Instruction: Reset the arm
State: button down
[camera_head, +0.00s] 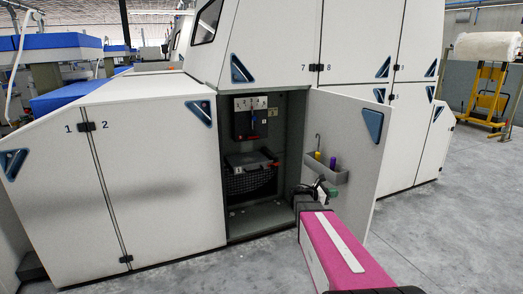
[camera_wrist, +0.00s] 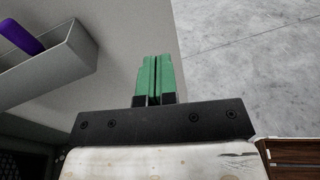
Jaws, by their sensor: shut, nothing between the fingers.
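My gripper (camera_head: 330,193) is at the open cabinet door (camera_head: 352,120), just below the small grey bin on the door's inner side. In the wrist view my gripper (camera_wrist: 155,62) shows two green fingers pressed together with nothing between them. The magenta arm link behind it is mine and reaches in from the lower right. In the head view, my arm hides the lower part of the door.
The door bin (camera_head: 327,173) holds a yellow item (camera_head: 317,156) and a purple item (camera_head: 333,162). Inside the open cabinet are a black crate (camera_head: 250,182) and a wall panel (camera_head: 250,118). A yellow trolley (camera_head: 488,95) stands back right. Grey floor (camera_head: 440,220) at right is clear.

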jog(key=s+a+f+m+g+y, duration=0.2)
jog(key=s+a+f+m+y, duration=0.7)
jog(key=s+m, duration=0.15)
jog(key=s+a+f+m+y, duration=0.1)
jog(key=s+a+m+y, duration=0.2)
jog(key=a, duration=0.3)
jog(key=s+a+f+m+y, duration=0.1)
jog(key=s+a+m+y, duration=0.3)
jog(key=a, duration=0.3)
jog(key=shift+s+f+m+y, duration=0.15)
jog(key=shift+f+m+y, duration=0.25)
jog(key=shift+m+y, duration=0.15)
